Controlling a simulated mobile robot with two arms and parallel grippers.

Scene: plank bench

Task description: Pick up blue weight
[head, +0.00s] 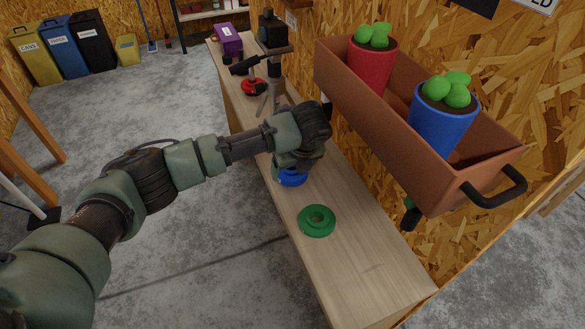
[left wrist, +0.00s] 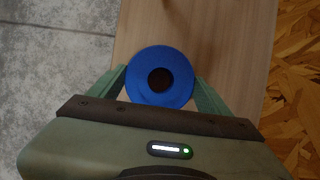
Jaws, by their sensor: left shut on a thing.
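The blue weight (head: 292,178) is a round disc with a dark centre hole, on or just above the plank bench (head: 375,270); I cannot tell which. It also shows in the left wrist view (left wrist: 160,60), between the two green fingers. My left gripper (head: 287,170) comes down over the weight from above and is shut on its sides. In the head view the hand hides the weight's upper part. The right gripper does not show in either view.
A green weight (head: 317,221) lies on the bench in front of the blue one. A brown planter box (head: 400,160) with red and blue pots overhangs the bench at right. Farther back stand a red-based object (head: 253,88) and a purple box (head: 228,40). The near bench end is clear.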

